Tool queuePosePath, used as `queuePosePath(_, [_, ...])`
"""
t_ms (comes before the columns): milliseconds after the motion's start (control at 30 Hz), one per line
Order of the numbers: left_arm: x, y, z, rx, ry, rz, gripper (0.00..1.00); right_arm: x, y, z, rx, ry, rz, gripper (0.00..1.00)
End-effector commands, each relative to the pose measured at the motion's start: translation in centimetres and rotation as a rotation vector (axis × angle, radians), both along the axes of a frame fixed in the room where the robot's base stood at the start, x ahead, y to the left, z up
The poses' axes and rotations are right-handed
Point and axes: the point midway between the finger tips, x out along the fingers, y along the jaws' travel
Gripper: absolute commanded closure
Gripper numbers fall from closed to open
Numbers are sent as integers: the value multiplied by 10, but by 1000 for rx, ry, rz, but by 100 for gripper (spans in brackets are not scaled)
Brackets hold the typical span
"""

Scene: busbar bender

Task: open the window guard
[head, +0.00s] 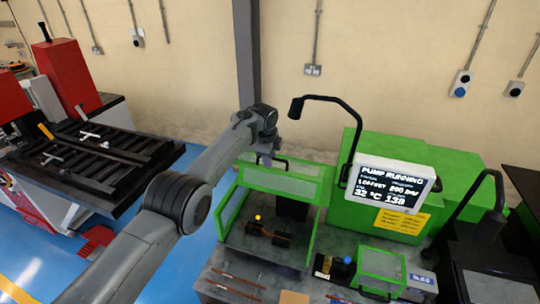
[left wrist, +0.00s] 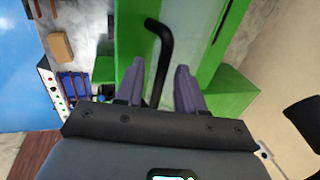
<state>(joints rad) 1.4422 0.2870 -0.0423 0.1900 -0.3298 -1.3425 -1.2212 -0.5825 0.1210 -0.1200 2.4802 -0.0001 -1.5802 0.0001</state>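The window guard (head: 285,183) is a green frame with a clear panel on the bench machine, in the middle of the head view. Its black bar handle (left wrist: 165,50) shows in the left wrist view, bent at its top end. My left gripper (head: 265,160) is at the guard's top edge in the head view. In the left wrist view, the left gripper (left wrist: 159,90) has its two grey-purple fingers apart, one on each side of the handle. There is a visible gap to the right finger. The right gripper is in neither view.
Behind and right of the guard stands a green cabinet with a white display (head: 393,184) reading "PUMP RUNNING". A black curved arm (head: 335,101) rises beside it. A smaller green guard (head: 382,264) stands at the front right. A red and black machine (head: 85,135) is at left.

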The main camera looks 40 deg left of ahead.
Motion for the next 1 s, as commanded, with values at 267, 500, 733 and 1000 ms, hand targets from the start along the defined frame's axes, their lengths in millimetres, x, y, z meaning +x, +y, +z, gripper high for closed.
queuePosePath(267, [1, -1, 4, 0, -6, -2, 62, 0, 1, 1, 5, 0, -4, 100])
queuePosePath(500, [0, -1, 16, 0, -9, -4, 62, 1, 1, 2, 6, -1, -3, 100])
queuePosePath(733, [-8, -3, 39, 1, -10, -3, 62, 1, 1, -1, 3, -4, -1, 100])
queuePosePath(1000, [-21, -6, 82, 1, -9, -3, 62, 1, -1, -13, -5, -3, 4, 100])
